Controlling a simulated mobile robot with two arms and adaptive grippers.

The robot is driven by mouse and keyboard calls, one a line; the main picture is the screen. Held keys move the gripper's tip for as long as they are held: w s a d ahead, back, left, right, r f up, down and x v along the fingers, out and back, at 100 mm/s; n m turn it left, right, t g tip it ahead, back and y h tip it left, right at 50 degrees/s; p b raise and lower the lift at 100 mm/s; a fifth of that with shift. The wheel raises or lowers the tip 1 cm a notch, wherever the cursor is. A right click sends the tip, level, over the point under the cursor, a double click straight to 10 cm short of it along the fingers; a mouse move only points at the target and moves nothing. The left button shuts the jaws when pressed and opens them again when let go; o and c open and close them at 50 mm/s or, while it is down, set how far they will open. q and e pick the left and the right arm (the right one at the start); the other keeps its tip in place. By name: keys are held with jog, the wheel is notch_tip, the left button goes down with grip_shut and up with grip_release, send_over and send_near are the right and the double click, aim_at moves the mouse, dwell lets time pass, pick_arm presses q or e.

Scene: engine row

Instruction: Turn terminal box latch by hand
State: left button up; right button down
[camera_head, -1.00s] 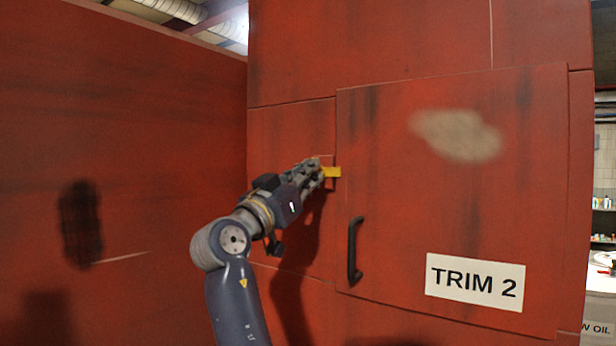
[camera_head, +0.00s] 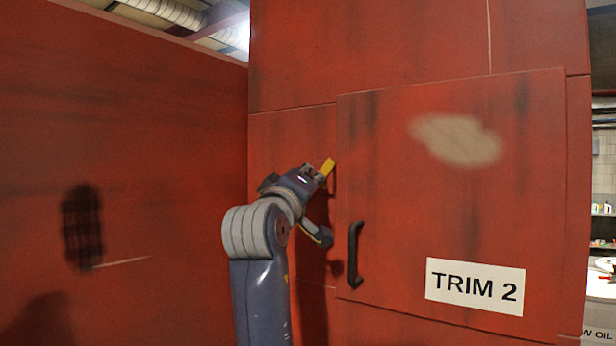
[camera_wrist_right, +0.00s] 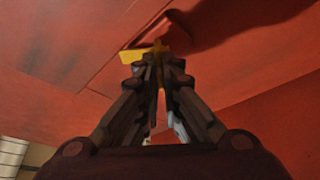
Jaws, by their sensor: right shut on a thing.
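The yellow latch (camera_head: 327,167) sits by the upper left edge of the red box door (camera_head: 400,215). In the head view it is tilted, its upper end leaning right, beside the door's edge. My right gripper (camera_head: 319,176) is shut on the latch from below and left. In the right wrist view the yellow latch (camera_wrist_right: 134,54) sticks out to the left of my closed fingertips (camera_wrist_right: 158,60). The fingers hide part of it. My left gripper is not in view.
A black handle (camera_head: 355,254) stands out from the door below the latch. A white "TRIM 2" label (camera_head: 475,286) is on the door. A red wall (camera_head: 130,130) stands to the left. Shelves with small items (camera_head: 602,210) are at the far right.

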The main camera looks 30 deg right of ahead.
jog(key=n+y, duration=0.1)
jog(key=n, duration=0.1)
jog(key=n+y, duration=0.1)
jog(key=n, duration=0.2)
jog(key=r+n+y, duration=0.1)
jog(key=n, duration=0.2)
jog(key=shift+s+g, duration=0.15)
jog(key=shift+g, duration=0.15)
jog(key=shift+n, duration=0.4)
jog(key=c, duration=1.8)
grip_release()
jog(key=shift+d+f, duration=0.1)
jog(key=shift+f, duration=0.2)
jog(key=v, duration=1.1)
jog(key=shift+s+a, duration=0.2)
jog(key=shift+a, duration=0.15)
